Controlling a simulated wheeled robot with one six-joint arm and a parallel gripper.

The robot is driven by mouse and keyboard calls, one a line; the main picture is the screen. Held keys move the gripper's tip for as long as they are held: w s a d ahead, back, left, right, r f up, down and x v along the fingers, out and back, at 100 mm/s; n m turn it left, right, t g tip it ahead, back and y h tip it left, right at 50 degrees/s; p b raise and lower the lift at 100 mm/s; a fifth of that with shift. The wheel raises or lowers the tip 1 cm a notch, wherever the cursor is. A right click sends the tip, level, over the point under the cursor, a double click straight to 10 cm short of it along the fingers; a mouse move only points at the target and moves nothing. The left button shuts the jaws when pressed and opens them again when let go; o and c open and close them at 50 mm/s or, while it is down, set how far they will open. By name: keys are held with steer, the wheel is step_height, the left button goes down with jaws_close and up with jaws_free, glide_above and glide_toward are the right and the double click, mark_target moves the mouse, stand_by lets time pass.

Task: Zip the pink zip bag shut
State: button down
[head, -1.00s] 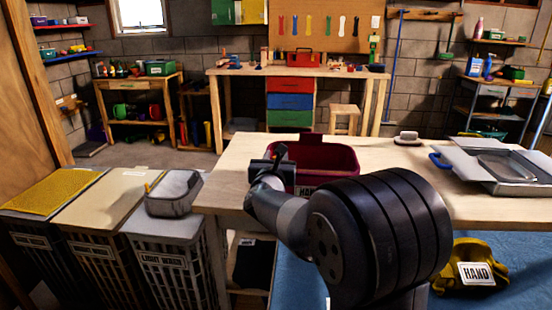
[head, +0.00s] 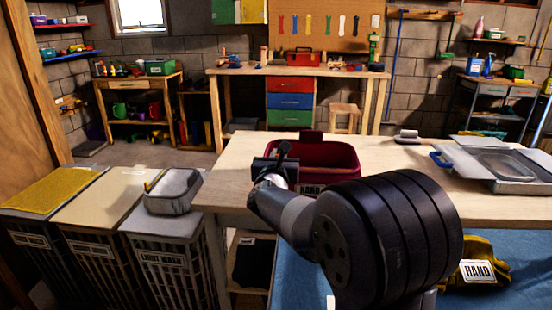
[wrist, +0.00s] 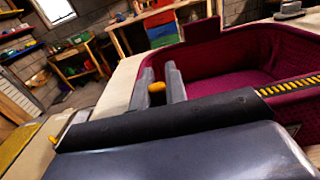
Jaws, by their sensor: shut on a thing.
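The pink zip bag (head: 336,158) stands on the wooden table, its top open and its dark pink inside showing. It also shows in the wrist view (wrist: 232,62), with a run of yellow zip teeth (wrist: 292,85) along its near rim at the right. My gripper (wrist: 160,80) is at the bag's left end, shut on the small yellow zip pull (wrist: 157,91) between its two fingers. In the head view my gripper (head: 283,152) covers the bag's left side, and the pull cannot be made out there.
On the table, a grey-white tray (head: 505,165) stands at the right and a small block (head: 407,136) at the back. The tabletop between bag and tray is clear. A yellow item (head: 485,265) labelled HAND lies on blue cloth.

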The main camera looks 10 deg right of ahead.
mark_target(301, 166)
steer(key=d+b, duration=0.1)
steer(key=s+d+b, duration=0.1)
steer(key=d+b, duration=0.1)
steer(key=s+d+b, duration=0.1)
steer(key=d, duration=0.1)
steer(key=shift+d, duration=0.25)
steer(key=shift+w+a, duration=0.1)
stand_by(0.7)
steer(key=c, duration=1.4)
jaws_free()
steer(key=v, duration=1)
steer(key=shift+s+a, duration=0.15)
steer(key=shift+s, duration=0.25)
